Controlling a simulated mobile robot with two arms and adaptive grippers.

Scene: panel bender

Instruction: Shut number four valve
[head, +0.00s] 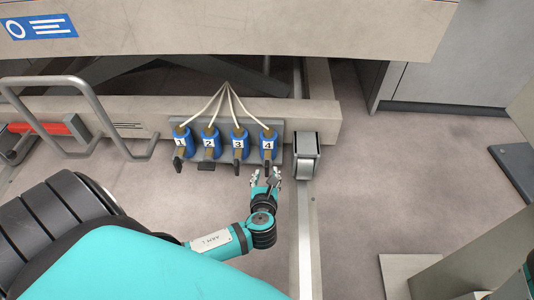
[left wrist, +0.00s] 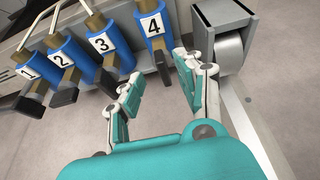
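The number four valve (head: 268,143) is the rightmost in a row of blue valves with white number plates under the bender. Its dark handle (left wrist: 162,68) points down from the body in the left wrist view. My left gripper (head: 265,177) is open and empty, just below this valve. In the left wrist view its two fingers are spread, with the handle's end close to the gap between the fingertips; I cannot tell whether they touch. My right gripper is not in view.
Valves one (head: 180,143), two (head: 209,142) and three (head: 239,143) stand to the left; valve two's handle looks turned sideways. A grey metal bracket (head: 306,155) stands close right of valve four. A bent grey tube rail (head: 84,82) is at the left. Open floor lies below.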

